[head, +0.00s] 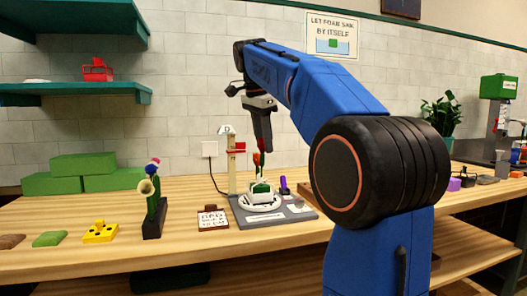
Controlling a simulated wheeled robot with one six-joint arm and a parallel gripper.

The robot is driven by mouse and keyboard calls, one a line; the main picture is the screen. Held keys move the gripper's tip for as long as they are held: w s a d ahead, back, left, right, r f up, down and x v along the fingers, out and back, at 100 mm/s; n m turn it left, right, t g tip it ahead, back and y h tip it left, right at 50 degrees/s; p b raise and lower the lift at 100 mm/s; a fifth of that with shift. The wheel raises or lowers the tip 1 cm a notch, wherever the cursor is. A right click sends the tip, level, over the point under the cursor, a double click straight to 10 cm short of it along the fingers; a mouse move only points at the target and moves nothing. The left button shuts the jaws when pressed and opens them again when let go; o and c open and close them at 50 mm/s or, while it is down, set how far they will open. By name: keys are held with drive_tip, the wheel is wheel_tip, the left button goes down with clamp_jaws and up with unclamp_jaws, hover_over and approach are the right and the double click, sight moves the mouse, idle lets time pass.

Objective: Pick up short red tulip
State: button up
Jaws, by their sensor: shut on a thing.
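My gripper (264,146) points down above the bouquet station on the bench. It is shut on a red tulip (265,146); the fingers hide much of the bloom, and its stem is hard to make out. Another small red-orange bloom (256,159) on a green stem shows just below and left of the fingertips. It rises over a white round holder (262,196) on a grey base (250,217). I cannot tell whether the held tulip touches the holder.
A beige post (232,165) with a red part stands close left of my gripper. A dark stand with flowers (153,208) is further left, near a yellow block (100,232). A sign card (212,219) lies in front. A purple item (284,186) stands right.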

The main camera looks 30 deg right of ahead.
drive_tip(key=shift+r, duration=0.5)
drive_tip(key=s+a, duration=0.4)
drive_tip(key=s, duration=0.9)
drive_tip(key=shift+s, duration=0.35)
